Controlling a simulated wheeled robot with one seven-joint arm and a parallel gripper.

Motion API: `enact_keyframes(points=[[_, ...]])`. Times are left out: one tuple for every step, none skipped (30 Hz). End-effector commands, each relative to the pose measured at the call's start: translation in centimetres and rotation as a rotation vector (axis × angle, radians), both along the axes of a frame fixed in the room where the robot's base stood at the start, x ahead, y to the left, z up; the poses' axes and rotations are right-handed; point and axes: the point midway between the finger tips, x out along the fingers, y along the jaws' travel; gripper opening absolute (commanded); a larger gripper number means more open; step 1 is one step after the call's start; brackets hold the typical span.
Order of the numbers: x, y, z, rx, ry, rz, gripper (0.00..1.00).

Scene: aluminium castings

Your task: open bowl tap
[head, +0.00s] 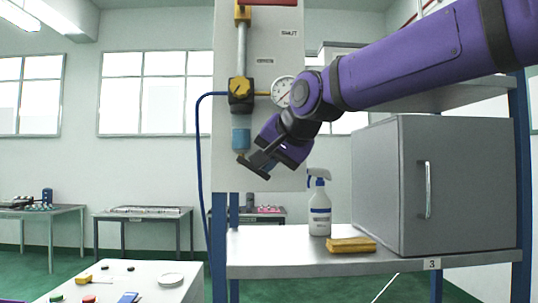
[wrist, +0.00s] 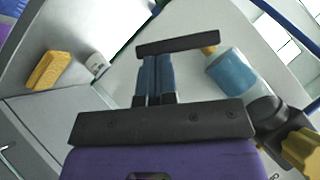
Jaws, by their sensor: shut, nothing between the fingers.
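The blue bowl (head: 241,138) hangs on the pipe assembly on the pale panel, below a yellow handle (head: 239,88). In the wrist view the bowl (wrist: 232,72) is at upper right, with a small brass-yellow tap (wrist: 209,50) at its end. My gripper (head: 253,166) is just below the bowl in the head view. In the wrist view its shut fingers (wrist: 178,44) end in a dark crossbar, whose right end lies close to the tap. I cannot tell whether they touch. The gripper holds nothing.
A pressure gauge (head: 283,92) sits right of the yellow handle, and a blue hose (head: 199,150) runs down at left. A spray bottle (head: 319,208), a yellow sponge or cloth (head: 351,245) and a grey cabinet (head: 390,190) stand on the shelf below. Free air lies left of the panel.

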Motion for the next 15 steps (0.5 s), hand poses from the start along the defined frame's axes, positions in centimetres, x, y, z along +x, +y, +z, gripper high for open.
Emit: enact_keyframes(points=[[0.0,0.0,-0.3,0.036,0.001,-0.001,0.00],[0.0,0.0,-0.5,0.057,0.000,0.000,0.00],[0.0,0.1,-0.6,0.084,0.000,0.000,0.00],[0.0,0.1,-0.7,0.103,-0.001,0.000,0.00],[0.0,0.1,-0.8,0.122,-0.002,-0.001,0.00],[0.0,0.1,-1.0,0.146,-0.003,0.000,0.00],[0.0,0.2,-1.1,0.164,-0.003,0.000,0.00],[0.0,0.3,-1.2,0.180,-0.004,0.001,0.00],[0.0,0.2,-1.3,0.192,-0.006,0.000,0.00],[0.0,0.3,-1.4,0.188,-0.005,0.000,0.00],[0.0,0.3,-1.5,0.187,-0.005,0.000,0.00],[0.0,0.4,-1.7,0.186,-0.005,0.000,0.00],[0.0,0.4,-1.8,0.185,-0.004,0.000,0.00],[0.0,0.4,-1.9,0.185,-0.004,0.000,0.00],[0.1,0.5,-2.1,0.185,-0.005,-0.001,0.00]])
